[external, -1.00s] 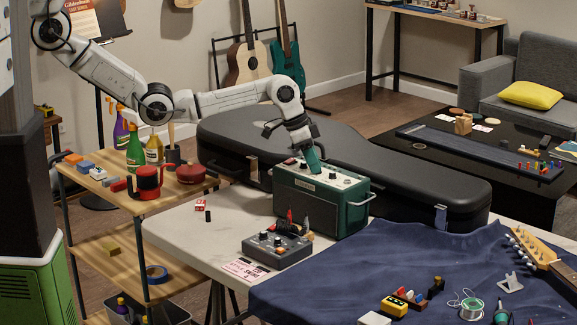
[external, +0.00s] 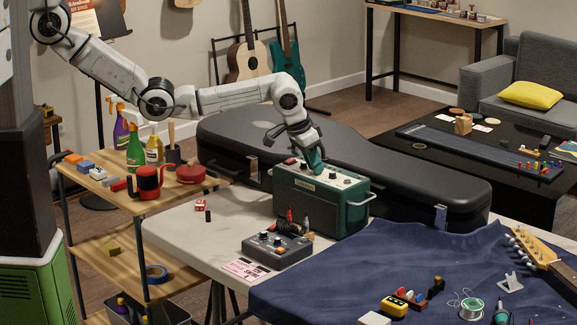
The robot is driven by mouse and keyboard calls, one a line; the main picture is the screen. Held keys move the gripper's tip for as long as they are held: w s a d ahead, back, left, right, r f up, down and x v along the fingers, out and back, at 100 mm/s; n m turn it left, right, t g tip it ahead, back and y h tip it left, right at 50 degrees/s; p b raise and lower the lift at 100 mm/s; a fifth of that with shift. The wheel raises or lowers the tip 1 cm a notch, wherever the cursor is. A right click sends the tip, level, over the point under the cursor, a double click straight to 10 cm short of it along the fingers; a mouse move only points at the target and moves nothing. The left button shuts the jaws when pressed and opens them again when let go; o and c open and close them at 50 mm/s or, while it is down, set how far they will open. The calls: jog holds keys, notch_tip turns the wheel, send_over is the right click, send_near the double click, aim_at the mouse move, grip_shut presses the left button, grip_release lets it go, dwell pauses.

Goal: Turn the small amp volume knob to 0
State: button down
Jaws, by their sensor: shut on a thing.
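The small green amp (external: 325,205) stands upright on the pale table, with a light control panel (external: 350,181) and dark knobs on its top. My gripper (external: 318,170) points down onto this panel, near its middle. Its green fingers are shut on an amp knob, which they hide almost wholly. I cannot read the knob's setting or its label from this view.
A black guitar case (external: 415,170) lies close behind the amp. A grey box with knobs (external: 277,248) and small tools stand in front of it. A wooden shelf cart (external: 135,207) holds bottles and a red mug at left. A blue cloth (external: 400,258) covers the table's right part.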

jog(key=c, duration=1)
grip_release()
jog(key=shift+c, duration=0.2)
jog(key=shift+r, duration=0.1)
jog(key=v, duration=1)
jog(key=shift+a+r+b, duration=0.2)
jog(key=shift+r+b, duration=0.05)
jog(key=shift+b, duration=0.05)
